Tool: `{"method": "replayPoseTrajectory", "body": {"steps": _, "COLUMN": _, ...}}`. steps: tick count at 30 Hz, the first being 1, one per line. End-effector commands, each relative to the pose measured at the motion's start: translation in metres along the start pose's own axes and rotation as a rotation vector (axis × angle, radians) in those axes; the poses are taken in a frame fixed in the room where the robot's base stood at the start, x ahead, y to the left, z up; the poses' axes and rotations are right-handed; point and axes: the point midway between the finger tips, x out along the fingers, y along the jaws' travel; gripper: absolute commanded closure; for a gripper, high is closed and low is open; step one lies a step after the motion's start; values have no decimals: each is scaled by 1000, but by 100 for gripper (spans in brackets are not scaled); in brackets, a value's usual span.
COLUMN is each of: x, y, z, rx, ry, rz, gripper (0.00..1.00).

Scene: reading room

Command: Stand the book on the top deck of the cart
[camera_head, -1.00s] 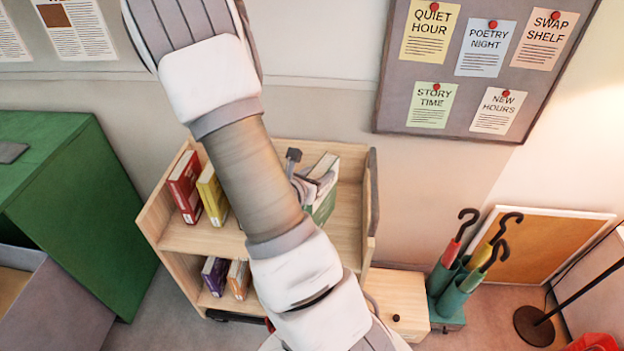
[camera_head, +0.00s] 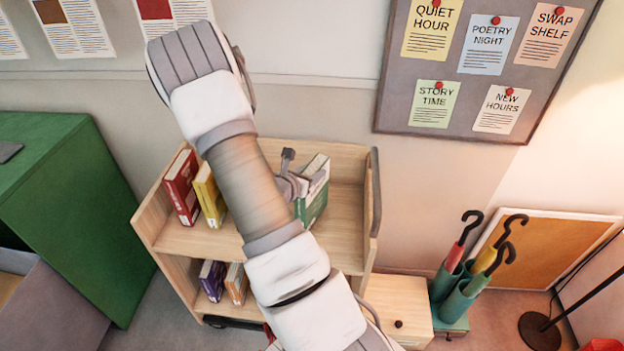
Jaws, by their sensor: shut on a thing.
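The wooden cart (camera_head: 345,262) stands against the wall in the middle of the view. A green book (camera_head: 315,203) with pale page edges is upright, slightly tilted, at the right part of the cart's top deck (camera_head: 345,225). My gripper (camera_head: 303,183) is shut on this book near its upper left side. My forearm crosses in front and hides part of the gripper and the deck. I cannot tell whether the book's lower edge touches the deck.
A red book (camera_head: 182,187) and a yellow book (camera_head: 209,195) stand at the left of the top deck. Several books stand on the lower shelf. An umbrella stand (camera_head: 452,300) and a low wooden cabinet (camera_head: 400,305) are at the right. A green cabinet (camera_head: 70,200) is at the left.

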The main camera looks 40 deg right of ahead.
Motion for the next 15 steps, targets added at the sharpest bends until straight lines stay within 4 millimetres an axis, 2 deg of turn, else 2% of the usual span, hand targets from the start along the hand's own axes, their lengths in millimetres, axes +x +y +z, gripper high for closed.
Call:
{"method": "replayPoseTrajectory", "body": {"steps": 1, "x": 5, "y": 0, "z": -9, "rx": 0, "ry": -4, "rz": -1, "gripper": 100}}
{"method": "replayPoseTrajectory", "body": {"steps": 3, "x": 6, "y": 0, "z": -12, "rx": 0, "ry": -4, "rz": 0, "gripper": 100}}
{"method": "replayPoseTrajectory", "body": {"steps": 14, "x": 7, "y": 0, "z": -14, "rx": 2, "ry": -5, "rz": 0, "gripper": 100}}
{"method": "replayPoseTrajectory", "body": {"steps": 15, "x": 6, "y": 0, "z": -15, "rx": 0, "ry": -1, "rz": 0, "gripper": 53}}
